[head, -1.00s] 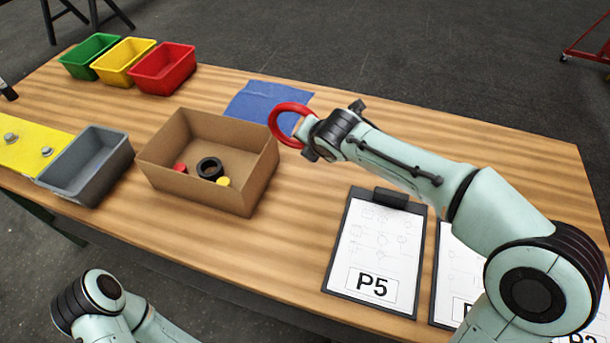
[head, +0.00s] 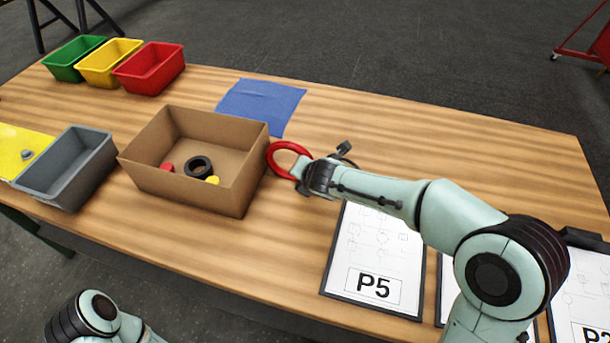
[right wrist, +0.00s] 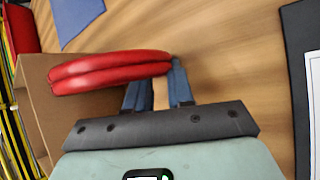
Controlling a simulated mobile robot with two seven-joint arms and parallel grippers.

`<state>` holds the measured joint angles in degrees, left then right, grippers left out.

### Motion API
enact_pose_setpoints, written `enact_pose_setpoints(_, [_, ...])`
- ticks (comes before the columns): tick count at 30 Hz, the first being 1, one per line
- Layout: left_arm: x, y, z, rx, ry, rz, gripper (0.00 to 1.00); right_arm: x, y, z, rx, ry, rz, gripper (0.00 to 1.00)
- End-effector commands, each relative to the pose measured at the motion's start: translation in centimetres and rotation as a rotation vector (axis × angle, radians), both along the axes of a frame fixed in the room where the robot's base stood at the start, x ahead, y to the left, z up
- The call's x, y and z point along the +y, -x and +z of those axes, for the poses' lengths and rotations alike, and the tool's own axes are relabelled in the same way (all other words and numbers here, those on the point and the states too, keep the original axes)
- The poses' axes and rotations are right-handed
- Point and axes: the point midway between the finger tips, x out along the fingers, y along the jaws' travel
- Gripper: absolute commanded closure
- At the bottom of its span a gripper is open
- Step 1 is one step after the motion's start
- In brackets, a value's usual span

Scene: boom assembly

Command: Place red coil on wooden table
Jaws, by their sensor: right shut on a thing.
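The red coil (head: 287,157) is a ring held by my right gripper (head: 298,170), just right of the cardboard box. In the right wrist view the coil (right wrist: 105,75) looks like stacked red loops, and the blue fingers of my right gripper (right wrist: 158,88) are shut on its edge. The wooden table (head: 400,130) lies below the coil; I cannot tell for certain whether the coil touches it. My left gripper is not in view; only part of my left arm shows at the lower left.
The cardboard box (head: 239,181) holds a black ring (head: 198,167) and small red and yellow pieces. A blue cloth (head: 259,104) lies behind it. A P5 clipboard (head: 365,285) lies in front of my right arm. A grey bin (head: 101,172) stands left; green, yellow and red bins stand at the back left.

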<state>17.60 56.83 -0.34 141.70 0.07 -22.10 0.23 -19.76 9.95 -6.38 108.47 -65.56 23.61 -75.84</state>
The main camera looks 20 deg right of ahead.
Motion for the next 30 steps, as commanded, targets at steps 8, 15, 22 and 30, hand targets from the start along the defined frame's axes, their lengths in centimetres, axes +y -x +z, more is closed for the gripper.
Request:
enact_pose_setpoints(8, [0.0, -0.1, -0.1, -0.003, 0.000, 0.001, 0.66, 0.0, 0.0, -0.1, 0.000, 0.000, 0.000, 0.61])
enact_pose_setpoints(15, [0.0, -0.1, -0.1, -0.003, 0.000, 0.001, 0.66, 0.0, 0.0, -0.1, 0.000, 0.000, 0.000, 0.52])
enact_pose_setpoints(22, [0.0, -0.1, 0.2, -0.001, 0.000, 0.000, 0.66, 0.0, 0.6, 0.9, -0.002, 0.000, 0.001, 0.52])
enact_pose_setpoints(30, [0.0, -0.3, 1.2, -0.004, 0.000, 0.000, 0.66, -0.1, 4.3, 5.2, -0.005, -0.002, 0.001, 0.52])
